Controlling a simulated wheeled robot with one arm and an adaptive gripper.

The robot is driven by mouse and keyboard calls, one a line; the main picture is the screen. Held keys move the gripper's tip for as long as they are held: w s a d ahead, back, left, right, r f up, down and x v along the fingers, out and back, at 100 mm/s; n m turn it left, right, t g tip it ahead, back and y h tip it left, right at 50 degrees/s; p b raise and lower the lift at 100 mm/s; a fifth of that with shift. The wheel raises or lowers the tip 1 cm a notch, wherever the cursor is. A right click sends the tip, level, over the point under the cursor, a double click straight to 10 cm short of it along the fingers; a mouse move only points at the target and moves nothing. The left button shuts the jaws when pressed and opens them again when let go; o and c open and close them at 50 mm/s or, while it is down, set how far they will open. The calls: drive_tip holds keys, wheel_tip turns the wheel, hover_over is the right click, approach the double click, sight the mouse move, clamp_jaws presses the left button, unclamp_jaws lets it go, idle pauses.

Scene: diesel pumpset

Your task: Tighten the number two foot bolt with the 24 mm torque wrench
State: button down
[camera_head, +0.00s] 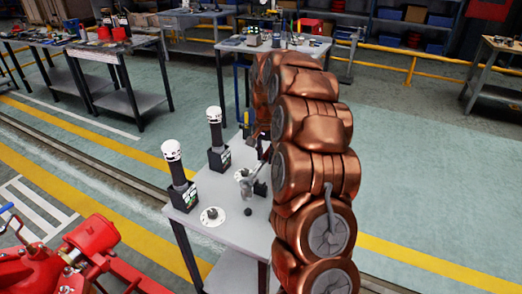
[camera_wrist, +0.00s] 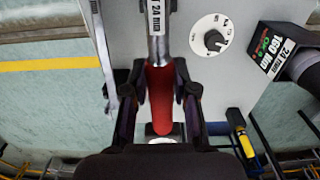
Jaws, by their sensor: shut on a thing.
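In the wrist view my gripper (camera_wrist: 158,100) is shut around the red handle of a torque wrench (camera_wrist: 160,85). The wrench's silver shaft carries a white label reading 24 mm and runs up out of the picture. In the head view my copper arm reaches over a grey table, and the gripper is mostly hidden behind it. The red pumpset (camera_head: 85,250) stands at the lower left, apart from the table. Its number two foot bolt cannot be made out.
The grey table (camera_head: 235,240) bears two black posts with white caps (camera_head: 175,165) (camera_head: 215,130) and a white dial (camera_head: 212,216). The wrist view shows a black block (camera_wrist: 275,50) marked 160 Nm, 24 mm. Green floor lies open between the table and rear benches (camera_head: 115,80).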

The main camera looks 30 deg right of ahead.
drive_tip(key=shift+d, duration=0.2)
drive_tip(key=shift+a+f+b, duration=0.1)
drive_tip(key=shift+b, duration=0.3)
drive_tip(key=shift+f+b, duration=1.35)
drive_tip(key=shift+f, duration=1.5)
drive_tip(key=shift+f+b, duration=0.8)
drive_tip(key=shift+f, duration=0.15)
drive_tip(key=c, duration=0.8)
unclamp_jaws()
wheel_tip(320, 180, up, 12)
drive_tip(key=shift+a, duration=0.1)
idle(0.6)
